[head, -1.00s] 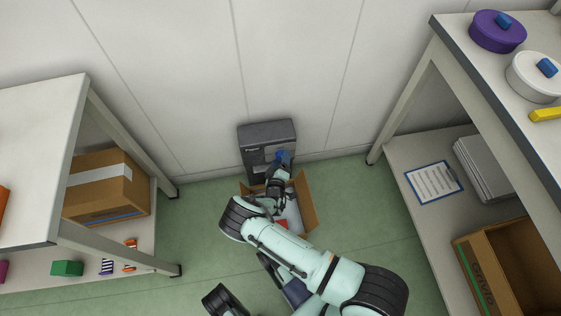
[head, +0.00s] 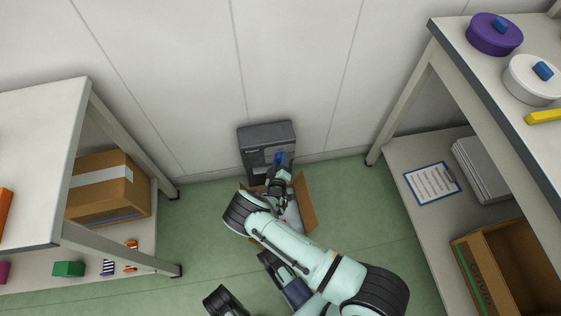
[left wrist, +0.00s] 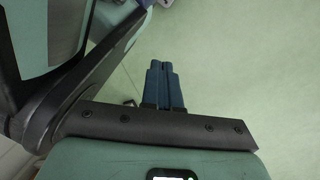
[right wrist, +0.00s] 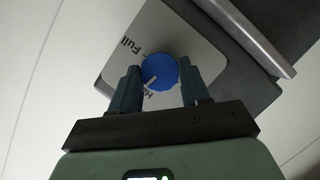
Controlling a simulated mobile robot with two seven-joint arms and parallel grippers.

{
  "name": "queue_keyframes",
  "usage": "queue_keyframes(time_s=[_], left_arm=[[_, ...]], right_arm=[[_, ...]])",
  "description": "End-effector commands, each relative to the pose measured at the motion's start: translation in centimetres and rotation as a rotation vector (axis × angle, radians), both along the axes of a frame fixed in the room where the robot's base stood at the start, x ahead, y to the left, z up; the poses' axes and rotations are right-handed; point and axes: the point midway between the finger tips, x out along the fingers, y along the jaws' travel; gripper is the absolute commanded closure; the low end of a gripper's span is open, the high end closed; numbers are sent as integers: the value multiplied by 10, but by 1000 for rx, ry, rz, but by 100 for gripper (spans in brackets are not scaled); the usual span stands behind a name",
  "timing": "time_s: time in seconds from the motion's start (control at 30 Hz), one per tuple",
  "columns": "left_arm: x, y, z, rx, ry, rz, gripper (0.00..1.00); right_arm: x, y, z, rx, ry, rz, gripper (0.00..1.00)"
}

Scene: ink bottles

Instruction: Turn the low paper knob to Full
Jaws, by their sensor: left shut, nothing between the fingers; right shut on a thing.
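The grey paper unit (head: 266,134) stands on the floor against the wall. Its blue knob (right wrist: 160,71) sits on a pale plate (right wrist: 178,32) with the word "Full" and a second word starting with "H", partly hidden. The knob's white mark points toward the "H" word. My right gripper (right wrist: 158,86) is shut on the knob, one finger on each side. In the head view my right gripper (head: 277,180) reaches down at the unit's front. My left gripper (left wrist: 162,72) is shut and empty over bare green floor.
An open carton (head: 306,200) stands right in front of the unit, under my right arm. A shelf table (head: 40,160) is at the left with a closed box (head: 105,188). Another table (head: 455,75) is at the right.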

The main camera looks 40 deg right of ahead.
Motion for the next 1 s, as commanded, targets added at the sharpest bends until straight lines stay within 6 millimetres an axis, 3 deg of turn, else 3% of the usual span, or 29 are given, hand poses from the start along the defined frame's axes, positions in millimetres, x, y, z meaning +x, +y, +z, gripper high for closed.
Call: queue_keyframes(time_s=[0.3,0.7,0.8,1.0], left_arm=[[49,-7,37,8,-164,-15,100],[96,-14,78,17,-321,-22,100],[100,-15,84,18,-338,-24,100],[89,-20,87,3,-306,-32,100]], right_arm=[[-2,-3,5,248,-139,-4,84],[-3,-6,5,581,-322,-4,85],[-4,-7,5,665,-369,-4,85],[-4,-8,4,830,-461,-4,85]])
